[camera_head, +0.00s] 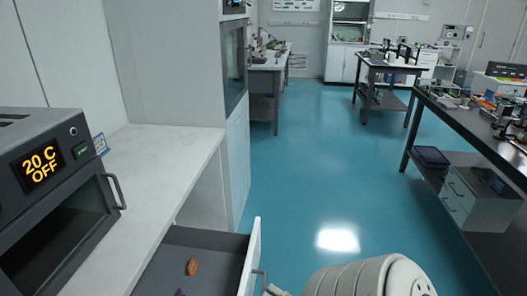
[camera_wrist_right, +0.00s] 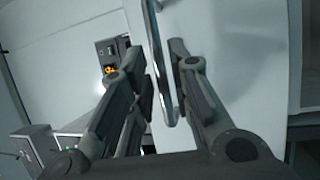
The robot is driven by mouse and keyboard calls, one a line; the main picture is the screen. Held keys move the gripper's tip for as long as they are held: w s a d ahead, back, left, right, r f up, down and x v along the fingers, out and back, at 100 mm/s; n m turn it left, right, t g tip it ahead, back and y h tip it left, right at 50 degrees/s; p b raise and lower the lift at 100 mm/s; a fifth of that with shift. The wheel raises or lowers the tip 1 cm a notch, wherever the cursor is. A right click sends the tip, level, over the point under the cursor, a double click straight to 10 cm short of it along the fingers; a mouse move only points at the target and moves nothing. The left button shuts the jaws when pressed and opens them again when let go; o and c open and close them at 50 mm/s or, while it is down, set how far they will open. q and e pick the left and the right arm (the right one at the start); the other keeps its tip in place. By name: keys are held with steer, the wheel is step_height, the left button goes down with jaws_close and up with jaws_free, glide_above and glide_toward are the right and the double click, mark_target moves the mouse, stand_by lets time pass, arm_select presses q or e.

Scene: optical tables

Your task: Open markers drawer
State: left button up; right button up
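A drawer (camera_head: 203,240) under the white counter stands pulled out, at the bottom of the head view. Inside lie a small orange item (camera_head: 192,267) and a dark purple item (camera_head: 180,292) at the picture's edge; I cannot tell if they are markers. Its white front (camera_head: 250,262) bears a metal handle (camera_head: 262,272). In the right wrist view the metal handle bar (camera_wrist_right: 158,60) runs between the two fingers of my right gripper (camera_wrist_right: 160,68). The fingers stand apart on either side of the bar, with gaps showing. My left gripper is not in view.
An oven-like device (camera_head: 60,190) reading "20 C OFF" sits on the white counter (camera_head: 155,160) at left. A dark table (camera_head: 470,125) with equipment stands at right, a white drawer box (camera_head: 480,200) on its lower shelf. Blue floor (camera_head: 310,160) is clear between.

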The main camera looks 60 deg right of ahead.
steer(key=s+f, duration=0.1)
steer(key=s, duration=0.7)
steer(key=shift+s+f, duration=0.35)
steer(key=shift+s, duration=0.05)
steer(key=w+a+f+m+g+h, duration=0.1)
steer(key=a+f+m+g, duration=0.35)
steer(key=f, duration=0.85)
steer(key=a+f+m+g, duration=0.4)
steer(key=f+m+g, duration=0.1)
steer(key=f, duration=0.8)
steer(key=s+a+f+m+g, duration=0.2)
steer(key=s+a+f+g, duration=0.2)
steer(key=f, duration=0.3)
steer(key=s+a+f+m+g+y, duration=0.1)
steer(key=s+a+f+m+g, duration=0.2)
steer(key=s+a+f+g, duration=0.2)
step_height(320, 180, down, 2)
steer(key=shift+s+a+f, duration=0.1)
steer(key=shift+s+a, duration=0.5)
steer(key=shift+s, duration=0.15)
steer(key=shift+g, duration=0.25)
